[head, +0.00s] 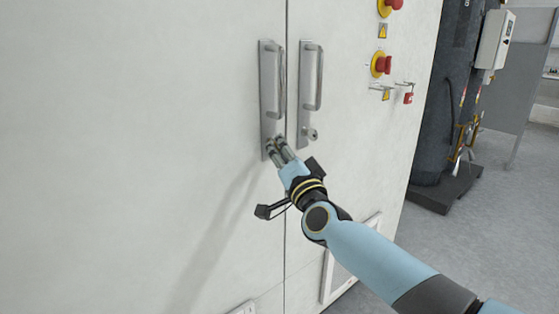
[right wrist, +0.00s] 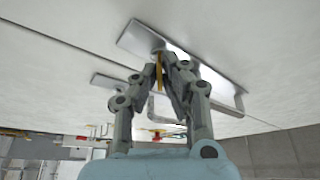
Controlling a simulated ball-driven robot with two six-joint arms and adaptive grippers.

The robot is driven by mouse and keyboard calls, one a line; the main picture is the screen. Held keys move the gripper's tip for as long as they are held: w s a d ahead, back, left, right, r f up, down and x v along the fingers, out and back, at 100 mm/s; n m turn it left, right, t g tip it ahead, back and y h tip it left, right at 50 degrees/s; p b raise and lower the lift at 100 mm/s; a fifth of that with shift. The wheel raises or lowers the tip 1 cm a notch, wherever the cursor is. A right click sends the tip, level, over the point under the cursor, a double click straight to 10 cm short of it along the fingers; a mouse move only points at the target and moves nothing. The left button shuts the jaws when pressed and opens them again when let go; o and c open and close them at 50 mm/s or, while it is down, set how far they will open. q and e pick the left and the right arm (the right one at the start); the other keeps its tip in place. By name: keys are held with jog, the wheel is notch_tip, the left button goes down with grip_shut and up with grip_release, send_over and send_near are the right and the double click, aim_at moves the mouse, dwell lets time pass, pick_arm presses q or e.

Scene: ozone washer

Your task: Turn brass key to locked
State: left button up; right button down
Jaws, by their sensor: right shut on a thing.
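Two metal handle plates are fixed side by side on the pale cabinet doors in the head view, the left plate (head: 266,60) and the right plate (head: 303,125). My right gripper (head: 275,147) is at the lower end of the left plate. In the right wrist view the fingers (right wrist: 165,66) are closed around the yellowish brass key (right wrist: 159,74), which shows as a thin strip between them, next to the plate (right wrist: 138,38). In the head view the fingers hide the key and its lock. My left gripper is out of view.
Red emergency buttons (head: 383,64) and a small red padlock (head: 408,98) sit further right on the cabinet. A dark tank (head: 437,120) stands beyond on the grey floor.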

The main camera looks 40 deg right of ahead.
jog(key=n+y+b, duration=0.1)
jog(key=n, duration=0.2)
jog(key=n+t+y+b, duration=0.1)
jog(key=n+b, duration=0.1)
jog(key=n+y+b, duration=0.1)
jog(key=n+b, duration=0.1)
jog(key=n, duration=0.1)
jog(key=shift+d+f+n+t+y, duration=0.15)
jog(key=shift+f+n+t+y, duration=0.15)
jog(key=shift+f+t, duration=0.1)
jog(key=shift+r+n+y+b, duration=0.1)
jog(key=shift+n+y+b, duration=0.65)
jog(key=shift+n, duration=0.5)
jog(key=shift+r+n+y+b, duration=0.1)
jog(key=shift+n+y+b, duration=0.65)
jog(key=shift+n, duration=0.5)
jog(key=c, duration=1.5)
grip_release()
jog(key=shift+r, duration=0.1)
jog(key=v, duration=1.2)
